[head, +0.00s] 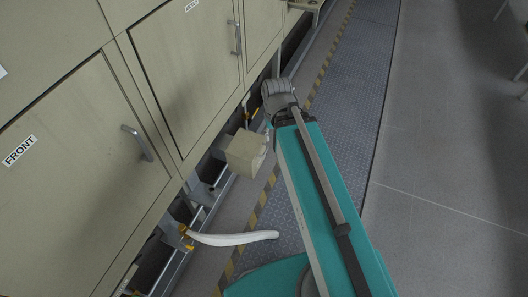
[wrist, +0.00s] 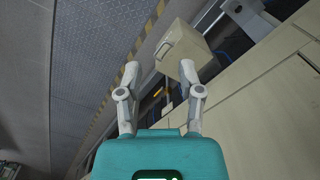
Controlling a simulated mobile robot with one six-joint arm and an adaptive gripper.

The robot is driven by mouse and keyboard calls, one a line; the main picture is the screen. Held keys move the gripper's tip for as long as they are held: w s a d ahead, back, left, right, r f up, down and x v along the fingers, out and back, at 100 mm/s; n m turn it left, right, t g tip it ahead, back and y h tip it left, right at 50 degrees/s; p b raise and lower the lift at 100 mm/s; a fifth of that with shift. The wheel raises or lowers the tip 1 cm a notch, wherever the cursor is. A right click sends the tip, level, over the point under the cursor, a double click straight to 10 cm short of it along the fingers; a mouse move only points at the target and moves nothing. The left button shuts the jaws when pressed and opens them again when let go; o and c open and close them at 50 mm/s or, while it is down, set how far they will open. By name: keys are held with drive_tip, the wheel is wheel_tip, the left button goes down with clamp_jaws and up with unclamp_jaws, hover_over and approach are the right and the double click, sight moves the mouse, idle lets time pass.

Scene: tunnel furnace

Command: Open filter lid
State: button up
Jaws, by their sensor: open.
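A beige box (head: 246,152), which I take to be the filter, sits low beside the furnace front in the head view. In the wrist view the box (wrist: 184,48) is just beyond my fingertips, with a small handle-like part on its near face. Its lid cannot be told apart from its body. My gripper (wrist: 156,72) is open and empty. Its right finger tip overlaps the lower edge of the box in the picture; contact cannot be told. The left finger tip is over the floor. In the head view my gripper is mostly hidden by my arm.
Furnace doors marked FRONT (head: 85,160) and MIDDLE (head: 190,65) have metal handles. A white curved hose (head: 232,239) lies below the box. A yellow-black floor stripe (head: 262,205) runs along the furnace. Grey floor (head: 450,150) to the right is clear.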

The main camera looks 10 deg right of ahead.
drive_tip(key=w+d+f+m+y+b, duration=0.1)
drive_tip(key=w+f+y+b, duration=0.25)
drive_tip(key=f+b, duration=0.65)
drive_tip(key=w+d+f+m+y+b, duration=0.1)
drive_tip(key=w+d+f+y+b, duration=0.2)
drive_tip(key=f+b, duration=0.65)
drive_tip(key=w+d+f+m+t+y+b, duration=0.1)
drive_tip(key=w+d+f+t+y+b, duration=0.2)
drive_tip(key=b, duration=2)
drive_tip(key=w+d+f+y, duration=0.3)
drive_tip(key=d+f+y, duration=0.3)
drive_tip(key=d, duration=0.1)
drive_tip(key=shift+w+m+t+b, duration=0.25)
drive_tip(key=shift+m+t+b, duration=0.05)
drive_tip(key=shift+b, duration=0.1)
drive_tip(key=b, duration=0.3)
approach(250, 146)
drive_tip(key=a, duration=0.1)
drive_tip(key=s+a+f, duration=0.2)
drive_tip(key=shift+a+f, duration=0.1)
drive_tip(key=shift+a, duration=0.05)
